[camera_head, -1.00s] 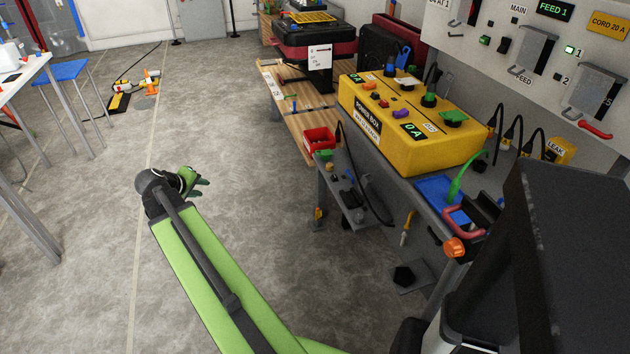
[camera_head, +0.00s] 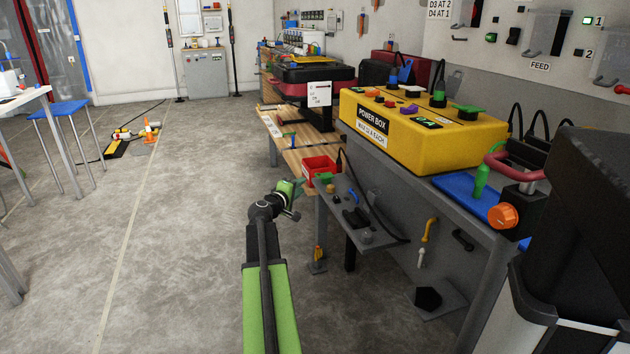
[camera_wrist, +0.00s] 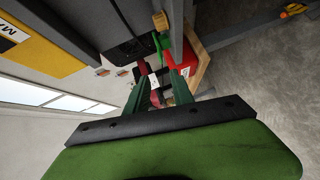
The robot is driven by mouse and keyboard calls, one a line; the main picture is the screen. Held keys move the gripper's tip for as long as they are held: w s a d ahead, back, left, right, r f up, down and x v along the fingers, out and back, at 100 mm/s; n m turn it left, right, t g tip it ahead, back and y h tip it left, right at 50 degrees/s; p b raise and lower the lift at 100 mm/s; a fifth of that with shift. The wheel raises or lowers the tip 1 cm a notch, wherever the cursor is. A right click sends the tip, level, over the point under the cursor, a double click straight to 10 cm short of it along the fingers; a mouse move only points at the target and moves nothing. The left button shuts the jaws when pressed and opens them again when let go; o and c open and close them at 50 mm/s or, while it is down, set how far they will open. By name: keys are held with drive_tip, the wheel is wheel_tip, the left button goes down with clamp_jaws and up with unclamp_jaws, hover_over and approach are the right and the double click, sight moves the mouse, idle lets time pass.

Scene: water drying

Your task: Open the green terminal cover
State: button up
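The green terminal cover is most likely the flat green piece (camera_head: 468,112) on top of the yellow power box (camera_head: 415,140), at its right part; it lies low and looks closed, though it is small here. A second green piece, a round knob (camera_head: 439,98), stands to its left. My gripper (camera_head: 293,192) is in front of the bench's left end, lower than the box top and well apart from the cover. In the wrist view my gripper (camera_wrist: 158,86) has its two dark green fingers spread with nothing held between them. The cover cannot be made out in the wrist view.
A red bin (camera_head: 320,168) and a low grey shelf with small parts (camera_head: 360,228) are close to my gripper. A red handle and orange knob (camera_head: 503,215) stand at the bench's right. Open floor (camera_head: 190,230) lies to the left.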

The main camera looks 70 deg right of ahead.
sight(316, 174)
drive_tip(key=d, duration=0.4)
drive_tip(key=d+f+b, duration=0.1)
drive_tip(key=d, duration=0.4)
drive_tip(key=s+d+f, duration=0.1)
drive_tip(key=d, duration=0.4)
drive_tip(key=shift+b, duration=0.4)
drive_tip(key=shift+s, duration=0.1)
drive_tip(key=shift+c, duration=0.4)
clamp_jaws()
